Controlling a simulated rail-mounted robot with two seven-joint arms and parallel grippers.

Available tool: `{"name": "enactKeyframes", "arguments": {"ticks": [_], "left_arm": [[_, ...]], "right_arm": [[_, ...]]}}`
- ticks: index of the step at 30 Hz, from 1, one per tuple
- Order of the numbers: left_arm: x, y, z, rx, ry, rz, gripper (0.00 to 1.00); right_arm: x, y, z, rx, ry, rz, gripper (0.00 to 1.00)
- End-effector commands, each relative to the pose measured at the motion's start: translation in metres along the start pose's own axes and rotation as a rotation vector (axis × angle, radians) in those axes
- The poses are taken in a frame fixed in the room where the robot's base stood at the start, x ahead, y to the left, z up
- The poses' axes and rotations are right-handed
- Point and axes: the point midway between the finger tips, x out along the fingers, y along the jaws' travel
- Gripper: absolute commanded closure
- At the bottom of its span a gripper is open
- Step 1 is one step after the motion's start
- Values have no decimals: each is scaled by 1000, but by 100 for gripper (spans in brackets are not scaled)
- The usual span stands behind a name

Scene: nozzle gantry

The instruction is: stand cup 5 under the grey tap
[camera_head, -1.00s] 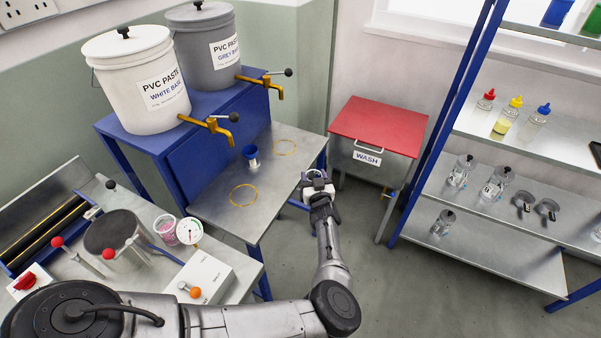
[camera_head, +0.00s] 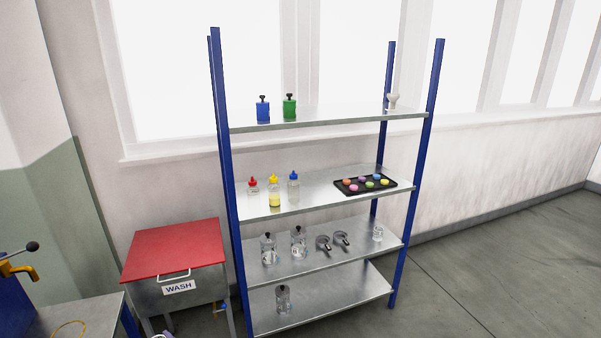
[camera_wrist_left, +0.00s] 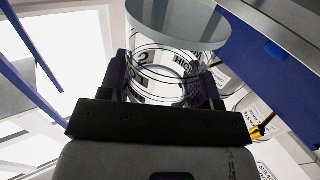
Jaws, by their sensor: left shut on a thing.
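My left gripper (camera_wrist_left: 165,88) is shut on a clear cup (camera_wrist_left: 160,62) in the left wrist view. The cup has dark printed markings, including the word HIGH and a digit that I cannot read surely. A flat grey surface covers part of the cup's upper end in that view. The grey bucket is outside the head view. My right gripper is not in view.
A red-topped wash cabinet (camera_head: 176,250) stands between the bench (camera_head: 95,315) and a blue-posted shelf rack (camera_head: 218,170). The floor at right is clear.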

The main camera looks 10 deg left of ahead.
Motion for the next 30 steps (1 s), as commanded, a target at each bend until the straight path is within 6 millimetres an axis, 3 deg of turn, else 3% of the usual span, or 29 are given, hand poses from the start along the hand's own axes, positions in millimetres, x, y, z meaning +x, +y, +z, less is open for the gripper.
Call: {"name": "enactKeyframes", "arguments": {"ticks": [2,5,8,14,17,23,26,30], "left_arm": [[0,-2,14,7,-1,34,66],[4,-6,11,4,3,54,66],[10,-8,-2,3,4,79,66],[24,-9,-49,1,7,140,66],[32,-10,-84,1,9,180,66],[37,-11,-182,2,14,300,66],[29,-9,-234,0,15,374,66],[-2,-2,-306,1,15,491,66]], "right_arm": [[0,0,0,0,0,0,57],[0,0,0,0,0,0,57],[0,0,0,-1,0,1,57],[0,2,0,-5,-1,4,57],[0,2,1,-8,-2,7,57],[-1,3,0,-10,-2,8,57],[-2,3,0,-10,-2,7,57],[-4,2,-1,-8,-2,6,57]]}}
